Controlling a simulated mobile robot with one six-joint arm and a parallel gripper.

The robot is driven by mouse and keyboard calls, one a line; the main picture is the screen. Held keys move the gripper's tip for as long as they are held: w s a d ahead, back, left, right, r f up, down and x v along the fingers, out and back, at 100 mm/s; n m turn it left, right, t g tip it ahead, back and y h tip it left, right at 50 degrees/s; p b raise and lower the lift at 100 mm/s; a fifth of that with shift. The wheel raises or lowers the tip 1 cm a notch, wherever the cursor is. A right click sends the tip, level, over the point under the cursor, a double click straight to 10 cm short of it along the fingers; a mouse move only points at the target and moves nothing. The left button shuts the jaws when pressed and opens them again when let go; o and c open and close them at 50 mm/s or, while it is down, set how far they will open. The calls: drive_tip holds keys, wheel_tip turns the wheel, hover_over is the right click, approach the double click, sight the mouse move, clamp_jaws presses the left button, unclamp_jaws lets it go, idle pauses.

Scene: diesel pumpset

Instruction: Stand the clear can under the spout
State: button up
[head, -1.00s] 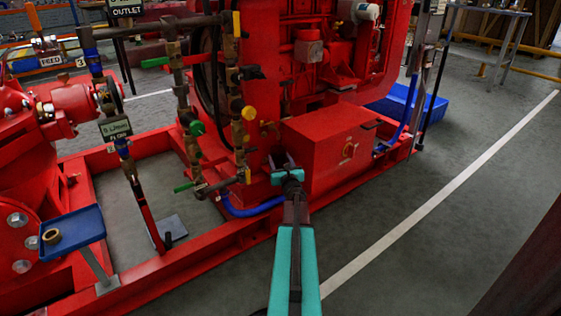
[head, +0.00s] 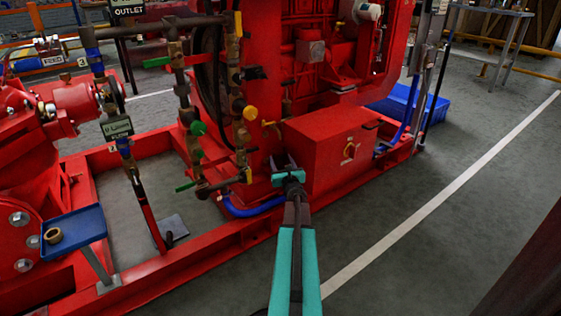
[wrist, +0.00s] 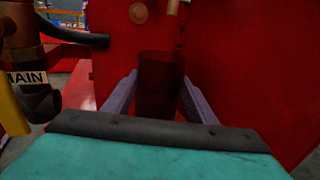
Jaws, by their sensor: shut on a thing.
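The clear can (wrist: 160,88) shows dark red in the wrist view, since the red machine behind shows through it. It looks upright between the two grey fingers of my gripper (wrist: 160,105), which is shut on it. A brass spout (wrist: 173,6) is at the top of the wrist view, above and slightly right of the can's rim, with a gap between. In the head view, the brass tap (head: 270,126) is above my gripper (head: 286,164); the can is hard to make out there. The can's base is hidden, so I cannot tell what is under it.
Pipework with coloured valve handles (head: 198,128) and a pipe marked "MAIN" (wrist: 28,79) are at left. A blue tray (head: 73,229) holds a ring. Open floor (head: 440,240) lies at right.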

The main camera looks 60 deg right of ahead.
drive_tip(key=shift+f, duration=0.15)
drive_tip(key=o, duration=1.1)
drive_tip(key=shift+o, duration=0.2)
drive_tip(key=shift+s+d, duration=0.1)
drive_tip(key=p+v, duration=0.4)
drive_tip(key=v, duration=0.9)
drive_tip(key=shift+s+a+p, duration=0.15)
drive_tip(key=shift+a+p, duration=0.15)
drive_tip(key=shift+a, duration=0.1)
